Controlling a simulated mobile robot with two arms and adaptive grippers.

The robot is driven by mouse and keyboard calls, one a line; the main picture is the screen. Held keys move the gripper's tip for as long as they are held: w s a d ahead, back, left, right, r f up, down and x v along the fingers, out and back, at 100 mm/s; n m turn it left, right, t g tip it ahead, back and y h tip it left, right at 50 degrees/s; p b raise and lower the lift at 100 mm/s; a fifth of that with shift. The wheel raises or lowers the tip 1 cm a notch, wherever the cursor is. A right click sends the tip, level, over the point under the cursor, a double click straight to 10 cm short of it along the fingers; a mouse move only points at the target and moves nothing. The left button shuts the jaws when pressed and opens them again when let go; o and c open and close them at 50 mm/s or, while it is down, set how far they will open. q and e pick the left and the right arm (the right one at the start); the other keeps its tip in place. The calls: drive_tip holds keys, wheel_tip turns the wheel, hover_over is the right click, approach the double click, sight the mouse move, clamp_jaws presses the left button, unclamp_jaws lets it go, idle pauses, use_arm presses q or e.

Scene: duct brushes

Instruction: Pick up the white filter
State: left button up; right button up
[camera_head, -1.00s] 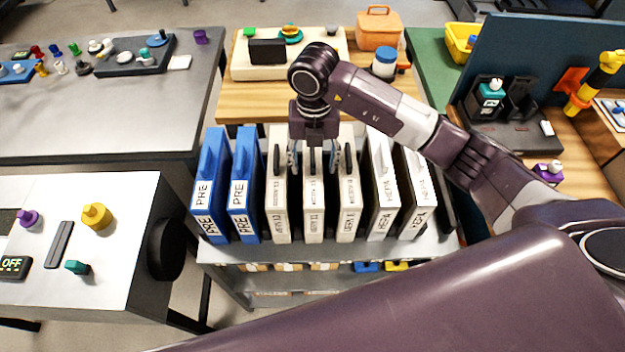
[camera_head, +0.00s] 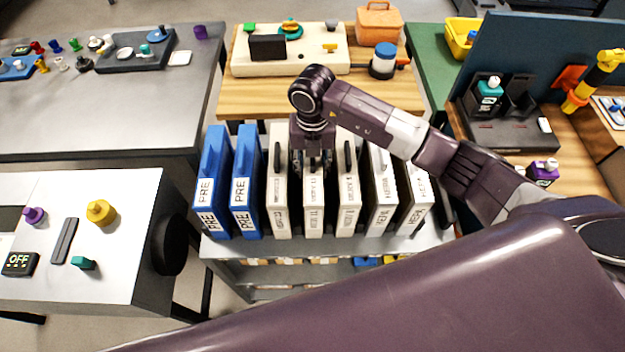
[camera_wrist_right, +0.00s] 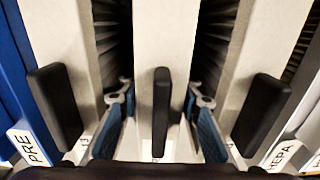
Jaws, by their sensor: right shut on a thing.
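Several white filters stand upright in a row. The middle white filter of three with small-print labels (camera_head: 313,218) stands directly under my right gripper (camera_head: 312,160). In the right wrist view this filter (camera_wrist_right: 165,30) is a white slab with a black handle (camera_wrist_right: 161,112) on its near edge. The right gripper (camera_wrist_right: 160,106) has one finger on each side of it, in the gaps beside its neighbours, and is shut on it. The filter still stands level with the row. In the head view the fingertips are mostly hidden between the filters. My left gripper is not in view.
White filters stand close on the left (camera_head: 278,205) and right (camera_head: 348,205). Two blue PRE filters (camera_head: 212,190) are further left, HEPA filters (camera_head: 381,205) further right. All stand on a grey cart (camera_head: 330,246).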

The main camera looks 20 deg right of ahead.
drive_tip(key=shift+r, duration=0.1)
clamp_jaws()
drive_tip(key=shift+r, duration=0.1)
